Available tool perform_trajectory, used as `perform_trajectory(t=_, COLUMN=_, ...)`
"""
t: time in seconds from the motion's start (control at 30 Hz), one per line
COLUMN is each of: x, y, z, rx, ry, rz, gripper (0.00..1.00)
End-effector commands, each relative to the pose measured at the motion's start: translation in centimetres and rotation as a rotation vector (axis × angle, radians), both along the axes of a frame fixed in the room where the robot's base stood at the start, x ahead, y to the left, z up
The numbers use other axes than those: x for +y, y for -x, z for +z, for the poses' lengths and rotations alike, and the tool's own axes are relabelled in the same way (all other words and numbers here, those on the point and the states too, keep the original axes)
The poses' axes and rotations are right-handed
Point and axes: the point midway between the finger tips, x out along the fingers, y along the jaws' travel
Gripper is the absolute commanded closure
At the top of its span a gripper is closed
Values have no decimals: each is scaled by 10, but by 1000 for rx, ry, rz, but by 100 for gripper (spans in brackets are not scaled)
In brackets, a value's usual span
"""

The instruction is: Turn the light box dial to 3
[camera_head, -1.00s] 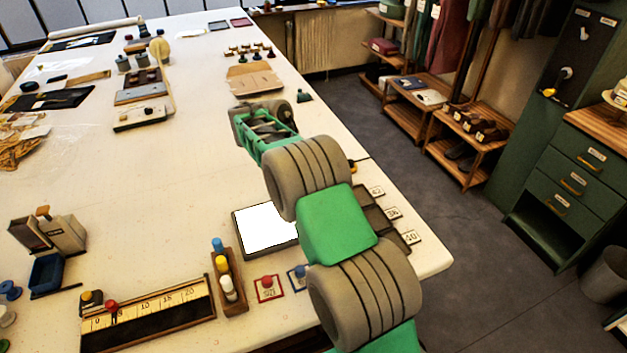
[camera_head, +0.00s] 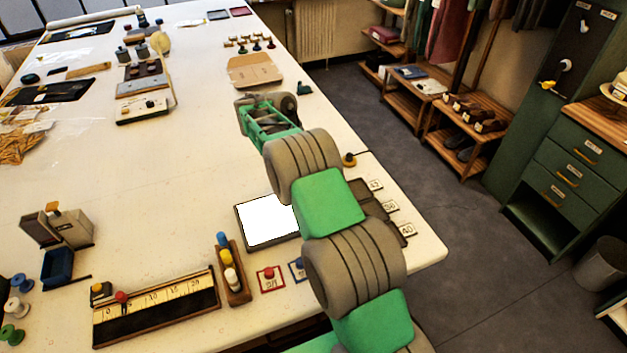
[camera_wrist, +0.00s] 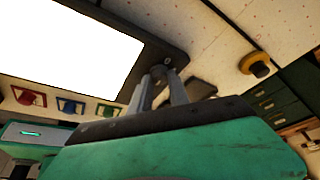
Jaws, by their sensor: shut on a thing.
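The light box (camera_head: 243,233) lies on the table with a bright white screen and a dark frame, its right side hidden behind my arm. In the wrist view the light box (camera_wrist: 172,53) fills the upper left. My gripper (camera_wrist: 163,78) is at the corner of its frame, with its fingers close together on a small grey dial (camera_wrist: 160,70). The fingers hide most of the dial, and I cannot read its number or pointer.
A rack of coloured bottles (camera_head: 236,285) and a ruler board (camera_head: 158,309) lie left of my arm. Red-framed (camera_head: 271,280) and blue-framed pieces sit in front of the light box. Number cards (camera_head: 390,206) lie to the right.

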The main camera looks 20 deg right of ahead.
Motion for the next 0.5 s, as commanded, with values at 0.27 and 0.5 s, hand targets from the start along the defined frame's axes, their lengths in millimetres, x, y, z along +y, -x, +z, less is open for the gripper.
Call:
perform_trajectory(t=0.27, x=0, y=0, z=0, rx=2, ry=0, rz=1, gripper=59)
perform_trajectory(t=0.5, x=0, y=0, z=0, rx=0, ry=0, rz=1, gripper=57)
